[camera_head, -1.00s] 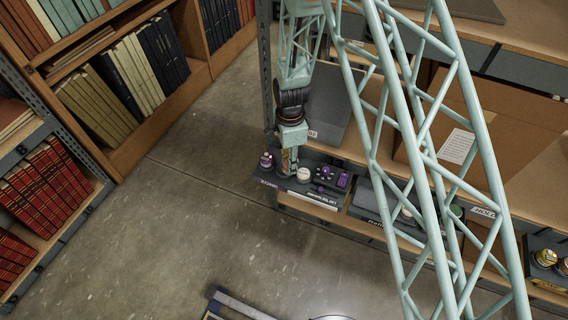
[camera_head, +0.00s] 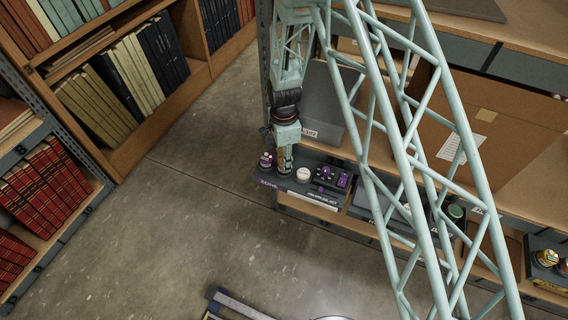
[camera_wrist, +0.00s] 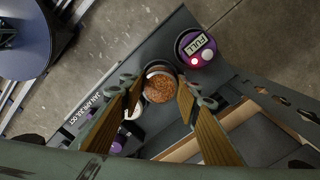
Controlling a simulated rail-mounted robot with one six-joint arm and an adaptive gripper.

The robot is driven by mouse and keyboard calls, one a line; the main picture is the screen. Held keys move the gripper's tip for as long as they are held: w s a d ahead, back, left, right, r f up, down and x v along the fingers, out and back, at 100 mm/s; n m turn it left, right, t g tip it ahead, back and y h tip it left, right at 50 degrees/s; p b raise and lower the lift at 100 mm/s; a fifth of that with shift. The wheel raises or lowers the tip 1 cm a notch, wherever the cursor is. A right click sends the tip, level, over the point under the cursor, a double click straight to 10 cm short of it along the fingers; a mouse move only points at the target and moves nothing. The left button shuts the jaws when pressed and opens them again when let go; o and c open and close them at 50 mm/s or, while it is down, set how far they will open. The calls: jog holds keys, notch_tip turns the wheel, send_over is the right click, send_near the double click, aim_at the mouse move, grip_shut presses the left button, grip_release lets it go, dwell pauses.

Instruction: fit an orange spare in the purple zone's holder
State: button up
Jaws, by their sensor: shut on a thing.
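The orange spare (camera_wrist: 159,88), a round cup with a grainy orange top, sits between the two brown fingers of my gripper (camera_wrist: 158,97), which is shut on it. In the head view my gripper (camera_head: 285,168) points down over the left part of a dark tray with a purple label (camera_head: 268,184). A purple round unit (camera_wrist: 194,48) with a "FULL" display, a red light and a white light stands just beyond the spare; it also shows in the head view (camera_head: 266,160). The holder under the spare is hidden, so I cannot tell whether the spare is seated.
A white-topped round item (camera_head: 303,174) stands right of my gripper, with purple pieces (camera_head: 342,180) farther right. A grey box (camera_head: 334,105) stands behind. Another dark tray (camera_head: 380,207) is on the shelf to the right.

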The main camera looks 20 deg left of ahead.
jog(key=shift+f, duration=0.7)
jog(key=shift+f+b, duration=0.3)
jog(key=shift+f, duration=0.1)
jog(key=o, duration=0.9)
jog(key=shift+c, duration=0.2)
jog(key=shift+r, duration=0.25)
notch_tip(320, 180, up, 12)
jog(key=p, duration=0.2)
jog(key=shift+r, duration=0.15)
dwell(0.6)
